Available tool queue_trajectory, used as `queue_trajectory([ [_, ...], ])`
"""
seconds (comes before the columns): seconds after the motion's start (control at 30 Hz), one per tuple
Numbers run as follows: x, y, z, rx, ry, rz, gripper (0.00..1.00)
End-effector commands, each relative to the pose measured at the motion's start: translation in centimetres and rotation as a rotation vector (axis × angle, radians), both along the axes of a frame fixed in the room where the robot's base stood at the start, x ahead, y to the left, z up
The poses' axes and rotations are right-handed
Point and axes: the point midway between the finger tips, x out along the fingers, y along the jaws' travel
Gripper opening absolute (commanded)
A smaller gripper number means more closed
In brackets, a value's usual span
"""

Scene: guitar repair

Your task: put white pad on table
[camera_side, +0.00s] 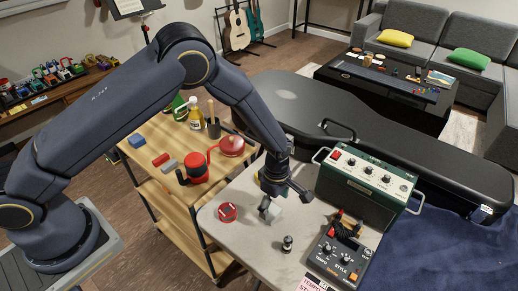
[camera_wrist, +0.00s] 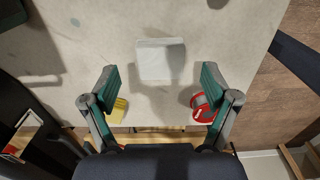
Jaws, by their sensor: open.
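The white pad (camera_wrist: 160,60) is a pale square block in the wrist view. It appears to rest on the grey table (camera_wrist: 110,35). In the side view the pad (camera_side: 276,213) shows partly behind my gripper (camera_side: 283,205), on the table top (camera_side: 250,252). In the wrist view my gripper (camera_wrist: 159,76) has its two green-padded fingers wide apart, one on either side of the pad's near edge. The fingers do not touch the pad, and nothing is held between them. My gripper is low over the table.
A red round item (camera_side: 227,212) lies left of my gripper. A small dark pedal-like knob (camera_side: 287,243) stands in front. A green amplifier (camera_side: 366,180) and a black effects box (camera_side: 340,250) are at the right. A wooden cart (camera_side: 165,185) stands left.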

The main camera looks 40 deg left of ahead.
Motion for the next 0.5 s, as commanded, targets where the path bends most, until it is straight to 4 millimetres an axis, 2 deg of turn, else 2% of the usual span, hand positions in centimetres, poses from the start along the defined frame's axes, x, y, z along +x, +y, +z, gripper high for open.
queue_trajectory([
  [0.03,0.2,-0.1,1.4,-0.002,-0.006,0.000,0.87],
  [0.2,0.1,-0.1,5.2,-0.001,-0.005,-0.002,0.87],
  [0.5,0.1,0.3,9.2,-0.006,-0.007,-0.019,0.87],
])
